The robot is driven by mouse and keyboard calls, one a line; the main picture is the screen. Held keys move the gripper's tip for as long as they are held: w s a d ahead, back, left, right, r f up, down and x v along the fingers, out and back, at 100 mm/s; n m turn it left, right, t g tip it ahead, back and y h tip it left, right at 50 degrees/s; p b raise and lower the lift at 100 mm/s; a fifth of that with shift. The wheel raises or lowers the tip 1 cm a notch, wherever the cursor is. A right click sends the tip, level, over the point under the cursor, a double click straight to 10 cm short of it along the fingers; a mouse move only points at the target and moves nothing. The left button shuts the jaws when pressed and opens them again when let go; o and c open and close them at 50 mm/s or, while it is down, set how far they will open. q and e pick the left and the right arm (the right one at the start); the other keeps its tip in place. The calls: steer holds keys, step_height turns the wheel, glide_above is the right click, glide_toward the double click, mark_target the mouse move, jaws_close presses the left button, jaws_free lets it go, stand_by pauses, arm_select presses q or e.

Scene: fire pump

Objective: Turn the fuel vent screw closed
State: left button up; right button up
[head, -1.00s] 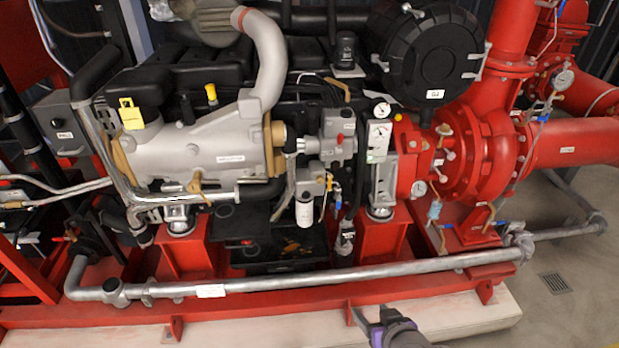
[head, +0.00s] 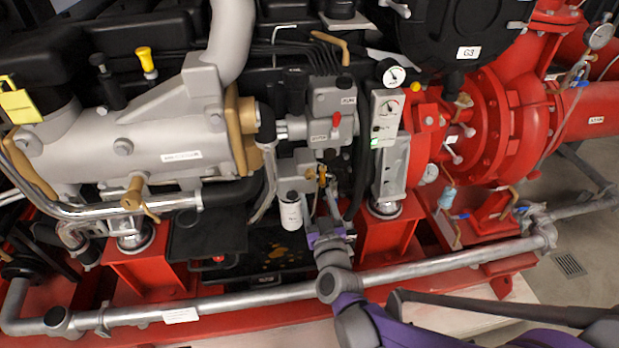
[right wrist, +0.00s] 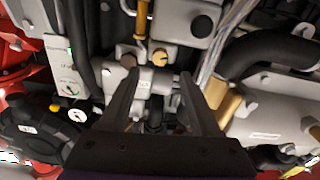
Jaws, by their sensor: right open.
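A small brass screw head (right wrist: 160,58), which seems to be the fuel vent screw, sits on a grey filter housing in the right wrist view. My right gripper (right wrist: 159,76) is open, with its two dark fingers either side of the line to the screw. Nothing shows between the fingertips, and I cannot tell how far they are from the screw. In the head view the right gripper (head: 323,208) points up just right of the white filter canister (head: 291,213), below the grey fuel housing (head: 298,166). The screw is not clear there. My left gripper is not in view.
A thick silver pipe (head: 235,300) crosses the front of the red base, below my right gripper. A gauge panel (head: 386,130) and black hose stand to the right. A red pedestal (head: 395,235) is close on the right. The silver manifold (head: 170,140) fills the left.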

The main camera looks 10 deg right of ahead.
mark_target(311, 177)
steer(key=w, duration=0.7)
steer(key=shift+w, duration=0.15)
jaws_close()
